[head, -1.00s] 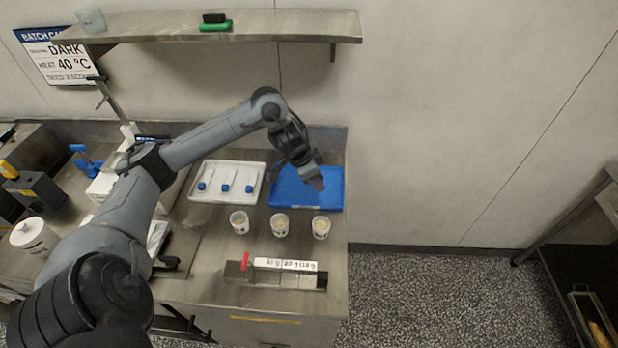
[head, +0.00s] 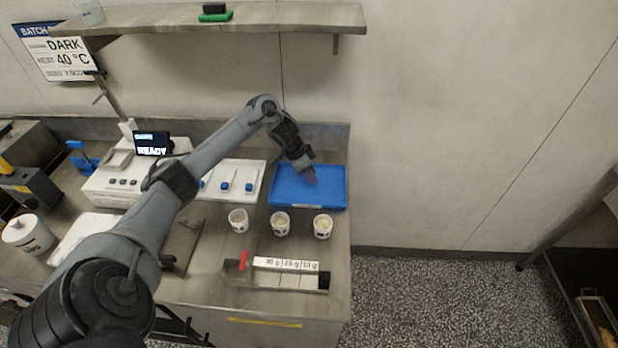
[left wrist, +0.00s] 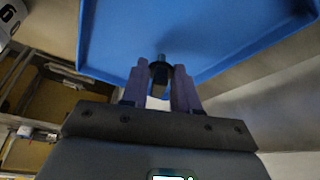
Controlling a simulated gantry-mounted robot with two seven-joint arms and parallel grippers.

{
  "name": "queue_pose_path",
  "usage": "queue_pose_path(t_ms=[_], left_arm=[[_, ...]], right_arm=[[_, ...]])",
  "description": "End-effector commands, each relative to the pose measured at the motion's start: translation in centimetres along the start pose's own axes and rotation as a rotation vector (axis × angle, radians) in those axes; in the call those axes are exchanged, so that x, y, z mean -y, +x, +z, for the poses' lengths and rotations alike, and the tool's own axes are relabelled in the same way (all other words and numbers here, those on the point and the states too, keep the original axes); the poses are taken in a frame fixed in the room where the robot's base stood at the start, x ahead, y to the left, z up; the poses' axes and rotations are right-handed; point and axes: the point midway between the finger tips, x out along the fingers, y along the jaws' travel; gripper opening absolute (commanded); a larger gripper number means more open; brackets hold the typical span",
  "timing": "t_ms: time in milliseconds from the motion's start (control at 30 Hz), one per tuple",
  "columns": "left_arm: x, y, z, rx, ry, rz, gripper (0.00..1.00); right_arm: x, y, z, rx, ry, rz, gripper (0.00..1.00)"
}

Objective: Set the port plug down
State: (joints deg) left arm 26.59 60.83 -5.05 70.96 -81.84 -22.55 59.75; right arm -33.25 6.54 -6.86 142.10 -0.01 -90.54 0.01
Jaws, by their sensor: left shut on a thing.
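My left gripper (head: 311,177) is over the blue tray (head: 335,200) at the back right of the bench. In the left wrist view the gripper (left wrist: 160,80) is shut on the port plug (left wrist: 160,64), a small dark piece with a teal tip between the fingertips. The blue tray (left wrist: 200,30) fills the background there and looks empty. The plug is too small and hidden to make out in the head view. I cannot tell whether it touches the tray. My right gripper is not in view.
A white tray (head: 249,194) with blue-tipped tools lies left of the blue tray. A machine with a READY display (head: 153,145) stands at left. A shelf (head: 290,20) hangs above.

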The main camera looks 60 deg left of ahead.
Motion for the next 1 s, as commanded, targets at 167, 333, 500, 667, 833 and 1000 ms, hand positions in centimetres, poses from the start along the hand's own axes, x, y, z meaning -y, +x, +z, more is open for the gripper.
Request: queue_pose_path(t_ms=[167,333,500,667,833,1000], left_arm=[[0.0,1.6,0.7,0.001,0.0,0.0,0.0],[0.0,1.6,0.6,0.0,0.0,-0.001,0.0],[0.0,1.7,0.7,0.001,0.0,0.0,0.0],[0.0,2.0,0.8,0.001,0.001,0.0,0.39],[0.0,2.0,0.8,0.0,0.001,0.0,0.55],[0.0,2.0,0.8,0.0,0.001,0.0,0.55]], right_arm=[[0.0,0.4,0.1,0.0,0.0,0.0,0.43],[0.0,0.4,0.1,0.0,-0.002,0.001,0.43],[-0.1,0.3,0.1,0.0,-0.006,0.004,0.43],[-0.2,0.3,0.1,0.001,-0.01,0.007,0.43],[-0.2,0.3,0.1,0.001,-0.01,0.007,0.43],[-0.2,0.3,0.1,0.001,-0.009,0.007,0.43]])
